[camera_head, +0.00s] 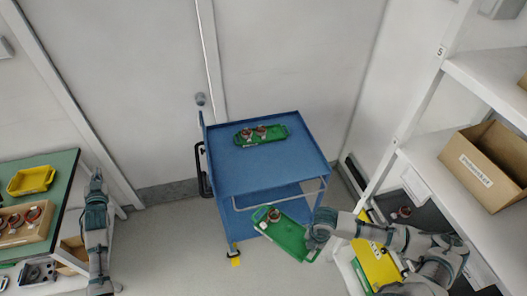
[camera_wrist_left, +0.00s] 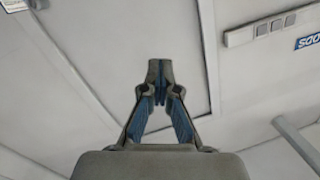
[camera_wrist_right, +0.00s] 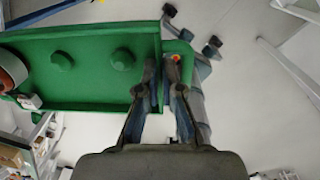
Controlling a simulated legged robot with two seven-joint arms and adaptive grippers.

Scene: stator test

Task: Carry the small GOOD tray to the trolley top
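A green tray (camera_head: 287,235) hangs in front of the trolley, tilted in the picture, with a copper-coloured stator (camera_head: 274,215) at its far end. My right gripper (camera_head: 311,241) is shut on the tray's near end. In the right wrist view the fingers (camera_wrist_right: 163,75) close on the end rim of the green tray (camera_wrist_right: 90,90). The blue trolley top (camera_head: 270,177) carries another green tray (camera_head: 275,138) with two stators near its back edge. I cannot read a GOOD label on either tray. My left gripper (camera_head: 97,178) is raised at the left; its fingertips (camera_wrist_left: 159,85) are together and empty.
A green-topped table (camera_head: 62,170) at the left holds a yellow tray (camera_head: 31,180) and a box of stators. The trolley top's front is clear.

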